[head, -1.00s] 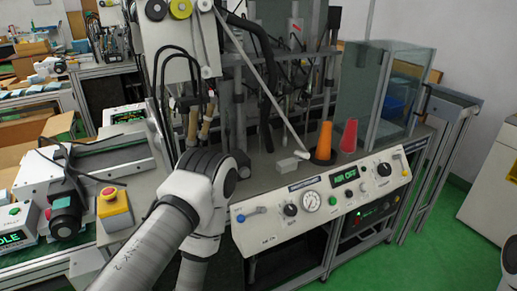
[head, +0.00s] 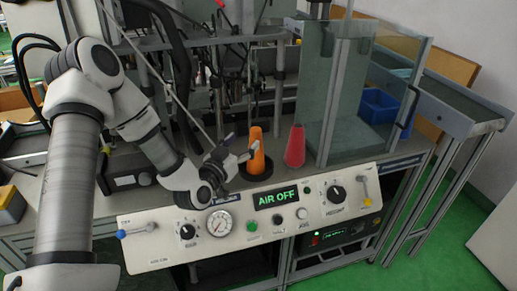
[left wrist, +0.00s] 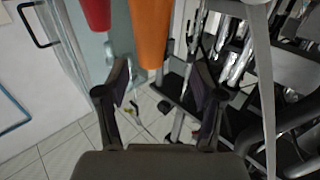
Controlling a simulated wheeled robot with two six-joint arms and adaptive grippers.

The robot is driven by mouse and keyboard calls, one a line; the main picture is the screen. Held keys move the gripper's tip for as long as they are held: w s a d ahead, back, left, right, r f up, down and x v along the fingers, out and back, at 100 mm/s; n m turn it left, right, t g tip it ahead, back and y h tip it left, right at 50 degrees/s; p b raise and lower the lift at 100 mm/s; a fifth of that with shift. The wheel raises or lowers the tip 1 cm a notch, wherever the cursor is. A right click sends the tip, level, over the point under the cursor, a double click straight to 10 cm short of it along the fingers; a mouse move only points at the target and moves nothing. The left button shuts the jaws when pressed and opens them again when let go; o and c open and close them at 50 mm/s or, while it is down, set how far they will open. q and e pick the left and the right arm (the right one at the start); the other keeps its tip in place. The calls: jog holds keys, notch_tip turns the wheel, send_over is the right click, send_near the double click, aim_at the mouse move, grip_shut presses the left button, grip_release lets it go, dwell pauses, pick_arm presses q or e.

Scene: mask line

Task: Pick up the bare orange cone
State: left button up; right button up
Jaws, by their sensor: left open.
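An orange cone (head: 257,153) stands upright on the bench, with a black ring or base around its foot. A red cone (head: 295,147) stands just to its right. My left gripper (head: 242,142) is open beside the upper part of the orange cone, on its left. One finger overlaps the cone in the picture; I cannot tell whether it touches. In the left wrist view the orange cone (left wrist: 150,32) comes down from the top edge, between the lines of the open fingers, and the red cone (left wrist: 95,14) is left of it. My right gripper is not in view.
The control panel (head: 150,243) with its gauge and "AIR OFF" display runs along the bench front. A glass enclosure (head: 345,90) stands right of the red cone. Rods and hoses of a machine stand behind the cones. A blue bin (head: 378,106) sits behind the glass.

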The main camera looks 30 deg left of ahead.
aim_at(253, 137)
pick_arm(q)
jog(key=w, duration=0.4)
jog(key=w+p, duration=0.1)
jog(key=w, duration=0.1)
jog(key=shift+d, duration=0.4)
jog(key=shift+w+a, duration=0.1)
jog(key=shift+w, duration=0.05)
jog(key=c, duration=1.3)
jog(key=shift+o, duration=0.2)
jog(key=shift+r, duration=0.1)
